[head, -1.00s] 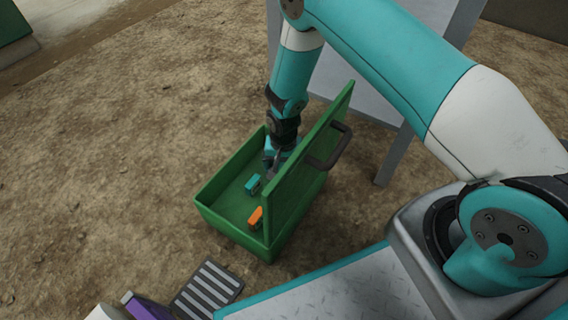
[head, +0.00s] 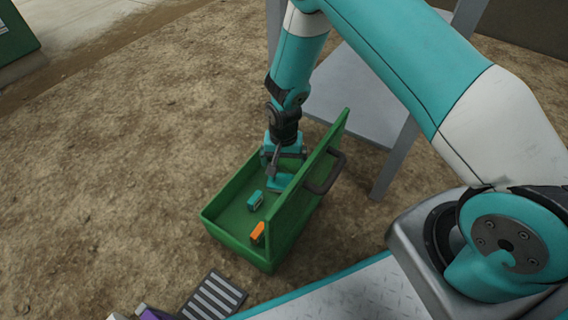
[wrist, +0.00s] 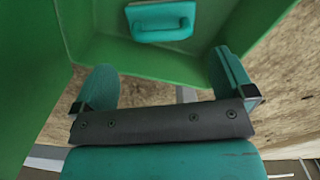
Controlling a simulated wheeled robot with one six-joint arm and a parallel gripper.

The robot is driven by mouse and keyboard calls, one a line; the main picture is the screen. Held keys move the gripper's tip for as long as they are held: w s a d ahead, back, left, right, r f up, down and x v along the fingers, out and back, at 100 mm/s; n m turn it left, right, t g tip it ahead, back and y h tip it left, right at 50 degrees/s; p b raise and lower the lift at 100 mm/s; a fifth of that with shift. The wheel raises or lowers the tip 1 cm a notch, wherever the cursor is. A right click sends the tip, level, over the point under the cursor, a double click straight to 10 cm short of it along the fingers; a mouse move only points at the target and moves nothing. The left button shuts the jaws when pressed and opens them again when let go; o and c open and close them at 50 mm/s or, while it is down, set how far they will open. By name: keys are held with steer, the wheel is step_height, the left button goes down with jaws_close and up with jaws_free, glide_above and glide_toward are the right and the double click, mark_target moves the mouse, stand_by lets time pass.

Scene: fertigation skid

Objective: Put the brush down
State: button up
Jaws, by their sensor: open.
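My gripper (head: 277,180) is over the far end of the open green box (head: 238,242), close to its raised lid. In the wrist view my gripper (wrist: 165,82) has its two teal fingers spread wide with nothing between them. A small teal piece (head: 254,200) lies on the box floor. A teal piece with a handle-like loop (wrist: 162,22) shows beyond the fingers in the wrist view, apart from them. An orange piece (head: 258,233) lies at the near end of the box. I cannot tell for sure which piece is the brush.
The box lid (head: 312,180) stands up on the right side, with a dark handle (head: 326,174). A grey metal stand (head: 395,160) is behind it to the right. A dark slatted grate (head: 212,298) lies in front. Bare soil to the left is clear.

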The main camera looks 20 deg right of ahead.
steer(key=s+a+r+n+y, duration=0.1)
steer(key=s+a+r+n, duration=0.1)
steer(key=r, duration=0.7)
steer(key=s+a+r+n+y, duration=0.1)
steer(key=s+r+n, duration=0.15)
steer(key=r, duration=0.65)
steer(key=s+a+r+n+y, duration=0.1)
steer(key=s+a+r, duration=0.15)
steer(key=r, duration=0.55)
steer(key=s+r+n, duration=0.3)
steer(key=s+r, duration=0.3)
steer(key=s, duration=0.2)
steer(key=s+d+r+n+y, duration=0.1)
steer(key=s+r+n, duration=0.3)
steer(key=s, duration=0.5)
steer(key=shift+a+v, duration=0.2)
steer(key=shift+v, duration=0.9)
step_height(320, 180, up, 52)
steer(key=p, duration=5.2)
steer(key=shift+p, duration=0.3)
